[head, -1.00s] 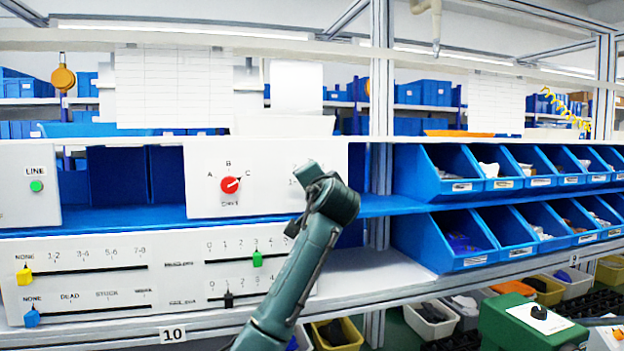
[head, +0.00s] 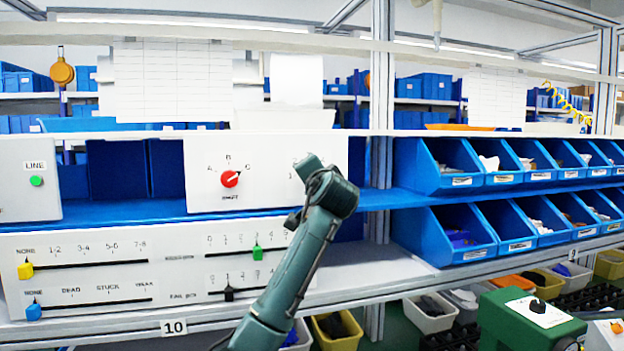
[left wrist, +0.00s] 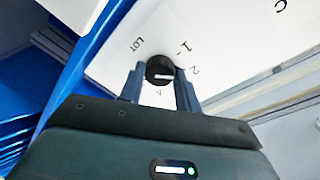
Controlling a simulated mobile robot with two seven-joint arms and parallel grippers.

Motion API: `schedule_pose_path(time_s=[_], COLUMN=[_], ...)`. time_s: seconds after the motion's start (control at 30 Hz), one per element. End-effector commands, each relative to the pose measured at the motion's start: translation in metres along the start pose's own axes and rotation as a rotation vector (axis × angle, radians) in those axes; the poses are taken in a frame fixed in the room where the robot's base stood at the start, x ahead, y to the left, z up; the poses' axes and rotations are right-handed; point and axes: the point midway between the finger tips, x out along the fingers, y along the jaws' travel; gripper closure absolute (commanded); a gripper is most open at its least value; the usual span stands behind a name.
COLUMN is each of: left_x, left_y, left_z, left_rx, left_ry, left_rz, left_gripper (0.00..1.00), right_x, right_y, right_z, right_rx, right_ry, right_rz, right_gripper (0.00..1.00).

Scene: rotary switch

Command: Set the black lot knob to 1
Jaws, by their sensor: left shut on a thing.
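The black lot knob (left wrist: 160,69) sits on a white panel, with LOT, 1 and 2 printed around it in the left wrist view. A white line on the knob points to the right of that view, roughly toward the 2. My left gripper (left wrist: 160,82) is shut on the knob, one finger on each side. In the head view the knob and fingertips are hidden behind my left wrist, in front of the right part of the white switch panel (head: 262,200). My right gripper is not in view.
A red knob (head: 230,179) marked A, B, C is on the same panel. Below is a slider panel (head: 180,268) with green, black, yellow and blue sliders. Blue bins (head: 445,180) fill the shelves on the right. A green box (head: 520,325) stands at lower right.

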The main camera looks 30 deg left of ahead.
Motion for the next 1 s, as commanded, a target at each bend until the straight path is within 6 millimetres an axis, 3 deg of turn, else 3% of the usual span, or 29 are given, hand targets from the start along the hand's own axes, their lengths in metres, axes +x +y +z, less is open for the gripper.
schedule_pose_path(time_s=[0.37, 1.0], left_x=[0.000, 0.000], left_y=[0.004, 0.005], left_z=[0.001, 0.001], left_rx=[-0.125, -0.632], left_ry=[0.008, 0.036], left_rz=[-0.008, -0.051], left_gripper=[0.90, 0.90], right_x=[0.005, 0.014], right_y=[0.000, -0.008], right_z=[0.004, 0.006], right_rx=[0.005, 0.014], right_ry=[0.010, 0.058], right_rz=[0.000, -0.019], right_gripper=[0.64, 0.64])
